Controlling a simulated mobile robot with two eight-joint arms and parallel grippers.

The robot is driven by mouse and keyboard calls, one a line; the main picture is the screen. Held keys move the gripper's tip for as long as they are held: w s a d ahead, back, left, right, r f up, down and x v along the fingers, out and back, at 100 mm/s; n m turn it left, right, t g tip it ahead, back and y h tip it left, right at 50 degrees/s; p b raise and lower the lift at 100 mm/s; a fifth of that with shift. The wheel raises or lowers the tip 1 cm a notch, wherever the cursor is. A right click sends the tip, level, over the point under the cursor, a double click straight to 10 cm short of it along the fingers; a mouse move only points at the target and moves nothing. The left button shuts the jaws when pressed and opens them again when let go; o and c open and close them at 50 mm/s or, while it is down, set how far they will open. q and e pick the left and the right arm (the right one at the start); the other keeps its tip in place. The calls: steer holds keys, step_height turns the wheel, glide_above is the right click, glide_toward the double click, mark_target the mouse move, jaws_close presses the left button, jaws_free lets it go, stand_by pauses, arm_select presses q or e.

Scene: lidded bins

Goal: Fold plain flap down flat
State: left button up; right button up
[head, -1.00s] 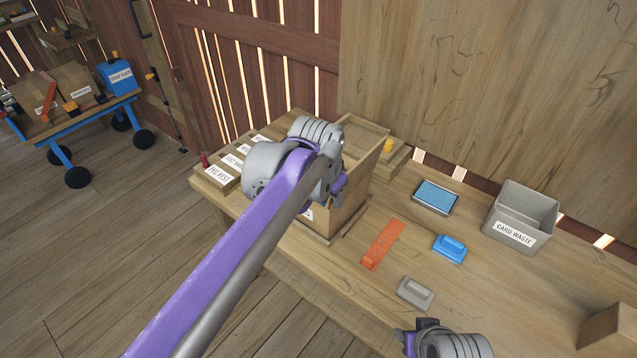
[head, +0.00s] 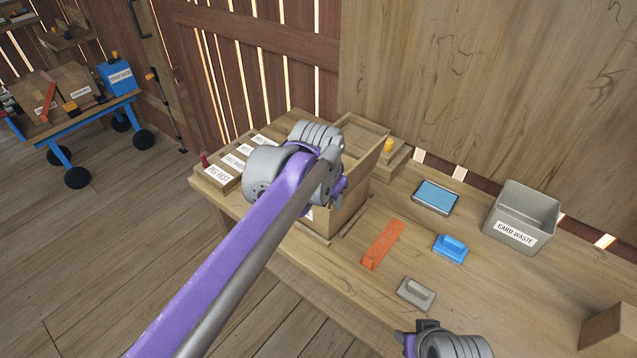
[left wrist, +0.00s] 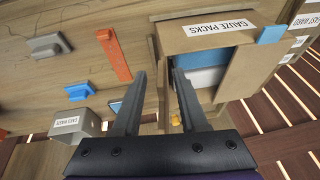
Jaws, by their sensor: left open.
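A cardboard box (head: 350,207) stands on the bench, partly hidden behind my left arm in the head view. In the left wrist view, the box (left wrist: 205,33) bears a GAUZE PACKS label, with white and blue packs (left wrist: 203,77) in its open top. A plain flap (left wrist: 243,72) stands open along its right side in that view. My left gripper (left wrist: 159,76) is open, its two fingers apart at the box's opening with nothing clearly between them. Contact with the box cannot be told. My right gripper (head: 408,340) is at the bottom edge of the head view, its jaws unclear.
An orange strip (head: 383,244), a grey block (head: 416,293), a blue block (head: 450,248) and a blue-topped pad (head: 436,197) lie right of the box. A grey CARD WASTE bin (head: 518,240) stands farther right. Labelled holders (head: 225,172) sit left of the box.

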arm_select(q)
steer(key=shift+f+b, duration=0.3)
steer(key=shift+f, duration=0.3)
stand_by(0.5)
stand_by(0.7)
steer(key=shift+c, duration=0.3)
jaws_close()
steer(key=shift+w+a+r+g+h+p, duration=0.1)
steer(key=shift+w+a+g+h+p, duration=0.35)
steer(key=shift+h, duration=0.25)
steer(key=shift+s, duration=0.1)
